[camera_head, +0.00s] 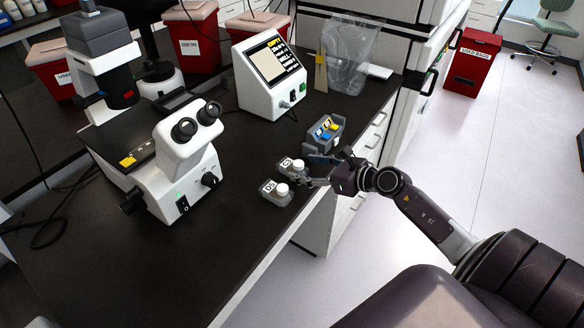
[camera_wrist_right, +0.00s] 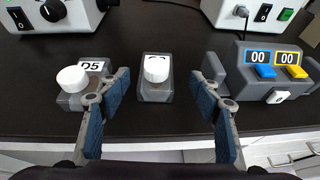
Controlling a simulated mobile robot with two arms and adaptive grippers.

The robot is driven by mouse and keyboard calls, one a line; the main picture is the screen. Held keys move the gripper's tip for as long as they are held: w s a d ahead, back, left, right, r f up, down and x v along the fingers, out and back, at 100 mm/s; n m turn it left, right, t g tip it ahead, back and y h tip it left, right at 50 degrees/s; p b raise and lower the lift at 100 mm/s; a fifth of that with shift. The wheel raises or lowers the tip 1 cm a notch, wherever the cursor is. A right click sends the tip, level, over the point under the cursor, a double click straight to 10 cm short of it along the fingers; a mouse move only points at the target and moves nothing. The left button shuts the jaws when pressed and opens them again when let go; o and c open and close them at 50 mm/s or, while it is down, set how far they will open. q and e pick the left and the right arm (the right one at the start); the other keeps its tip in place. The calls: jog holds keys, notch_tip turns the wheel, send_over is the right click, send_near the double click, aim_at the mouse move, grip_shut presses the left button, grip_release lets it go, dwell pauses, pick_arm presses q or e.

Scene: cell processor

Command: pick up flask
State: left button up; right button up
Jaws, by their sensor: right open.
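Two flasks with white caps lie near the counter's front edge. One flask (camera_head: 289,166) has a label I cannot read clearly; in the right wrist view it (camera_wrist_right: 154,92) sits in the middle, between the open fingers. The other flask (camera_head: 273,194), marked D5, is beside it and shows at the left of the wrist view (camera_wrist_right: 72,99), partly behind the left finger. My right gripper (camera_head: 312,172) is open and empty, its fingers pointing at the middle flask from the counter's edge. Whether either finger touches it I cannot tell. My left gripper is not in view.
A grey device (camera_head: 326,131) with blue and yellow buttons is just beyond the flasks; it fills the right of the wrist view (camera_wrist_right: 240,86). A microscope (camera_head: 186,160) and a white screen unit (camera_head: 266,88) stand behind. The front-left of the black counter (camera_head: 120,270) is clear.

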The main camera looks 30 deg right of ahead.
aim_at(292, 166)
jog(key=x, duration=0.2)
jog(key=p+x, duration=0.1)
jog(key=x, duration=0.1)
jog(key=shift+a+p, duration=0.25)
jog(key=shift+p, duration=0.05)
jog(key=shift+w+a+f, duration=0.2)
jog(key=shift+w+f, duration=0.1)
jog(key=shift+w, duration=0.2)
jog(key=shift+s, duration=0.1)
jog(key=shift+c, duration=0.4)
jog(key=c, duration=1.2)
jog(key=shift+o, duration=0.2)
jog(key=shift+r, duration=0.1)
